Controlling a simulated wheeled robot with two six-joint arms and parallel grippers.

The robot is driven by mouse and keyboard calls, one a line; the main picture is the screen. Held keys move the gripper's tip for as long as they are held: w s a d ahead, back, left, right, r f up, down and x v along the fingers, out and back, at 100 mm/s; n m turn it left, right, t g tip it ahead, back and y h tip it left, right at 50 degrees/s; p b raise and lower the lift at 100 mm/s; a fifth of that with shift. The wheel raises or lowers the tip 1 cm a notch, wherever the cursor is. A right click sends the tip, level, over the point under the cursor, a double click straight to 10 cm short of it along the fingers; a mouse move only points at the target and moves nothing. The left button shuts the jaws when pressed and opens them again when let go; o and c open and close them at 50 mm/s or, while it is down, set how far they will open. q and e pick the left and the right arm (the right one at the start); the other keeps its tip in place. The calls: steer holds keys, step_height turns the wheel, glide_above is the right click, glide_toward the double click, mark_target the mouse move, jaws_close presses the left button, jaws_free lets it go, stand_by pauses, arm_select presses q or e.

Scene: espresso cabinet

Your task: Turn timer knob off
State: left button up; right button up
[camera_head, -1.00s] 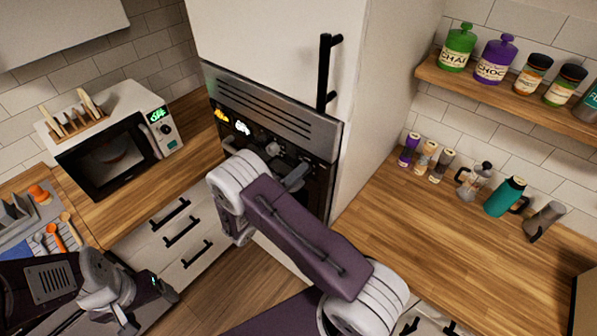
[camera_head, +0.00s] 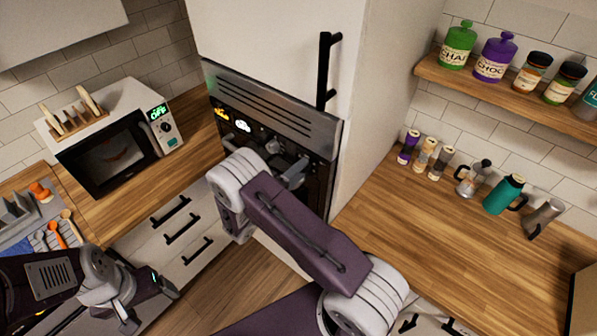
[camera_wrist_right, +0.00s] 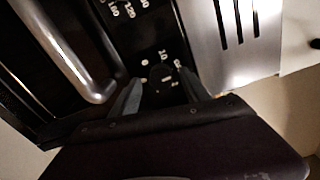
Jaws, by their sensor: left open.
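A dark round knob (camera_wrist_right: 160,76) with white numerals around it shows on the black panel in the right wrist view. Whether it is the timer knob, and its exact setting, I cannot tell. The built-in oven's black control panel (camera_head: 243,126) shows in the head view, partly hidden by my right arm. My right gripper (camera_wrist_right: 161,92) is at this panel, its two fingers spread apart on either side of the knob; contact is unclear. It also shows in the head view (camera_head: 292,172). My left gripper (camera_head: 150,303) is open and empty at the lower left, away from the oven.
A silver bar handle (camera_wrist_right: 75,60) runs beside the knob panel. A vertical black handle (camera_head: 325,70) is on the cabinet door above the oven. A microwave (camera_head: 115,150) stands on the left counter. Several bottles and jugs stand on the right counter (camera_head: 400,235).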

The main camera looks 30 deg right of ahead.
steer(key=b+v, duration=0.4)
steer(key=v, duration=0.5)
stand_by(0.3)
